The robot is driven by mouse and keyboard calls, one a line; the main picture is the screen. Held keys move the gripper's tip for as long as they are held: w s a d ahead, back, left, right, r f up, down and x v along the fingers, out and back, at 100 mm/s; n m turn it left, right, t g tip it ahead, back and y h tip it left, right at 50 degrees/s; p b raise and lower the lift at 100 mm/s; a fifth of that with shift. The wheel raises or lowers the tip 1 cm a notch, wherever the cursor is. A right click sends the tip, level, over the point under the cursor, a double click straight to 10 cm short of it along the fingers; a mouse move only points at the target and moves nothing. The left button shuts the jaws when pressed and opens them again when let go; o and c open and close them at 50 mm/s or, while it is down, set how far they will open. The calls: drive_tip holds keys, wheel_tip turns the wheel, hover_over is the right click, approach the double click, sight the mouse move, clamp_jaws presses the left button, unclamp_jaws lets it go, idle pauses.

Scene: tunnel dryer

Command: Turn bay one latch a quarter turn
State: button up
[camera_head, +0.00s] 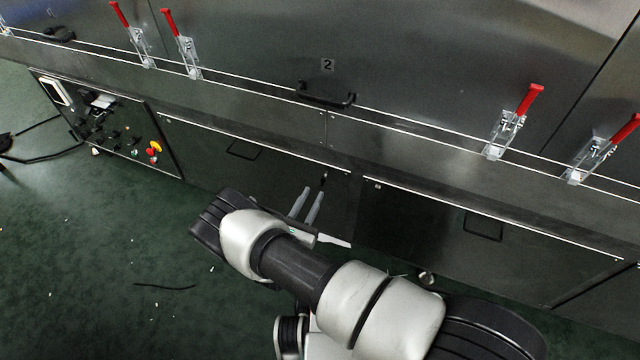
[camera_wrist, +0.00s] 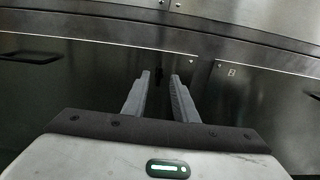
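A small dark latch (camera_head: 324,180) sits near the upper right corner of the lower left access panel (camera_head: 215,165). It also shows in the wrist view (camera_wrist: 158,76) as a dark upright shape, seen between the fingertips. No bay number is readable on this panel. My gripper (camera_head: 313,191) is open and empty, its two grey fingers pointing at the panel just short of or at the latch. In the wrist view the fingers (camera_wrist: 160,76) stand apart on either side of the latch. I cannot tell whether they touch it.
The upper door carries a "2" plate (camera_head: 327,65), a black handle (camera_head: 327,94) and red-handled clamps (camera_head: 521,115). A second lower panel (camera_head: 430,215) adjoins on the right. A control box (camera_head: 110,125) stands at left. Green floor (camera_head: 90,270) at lower left is mostly clear.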

sight(322, 179)
drive_tip(key=b+x, duration=0.1)
drive_tip(key=x, duration=0.6)
drive_tip(key=shift+s, duration=0.1)
clamp_jaws()
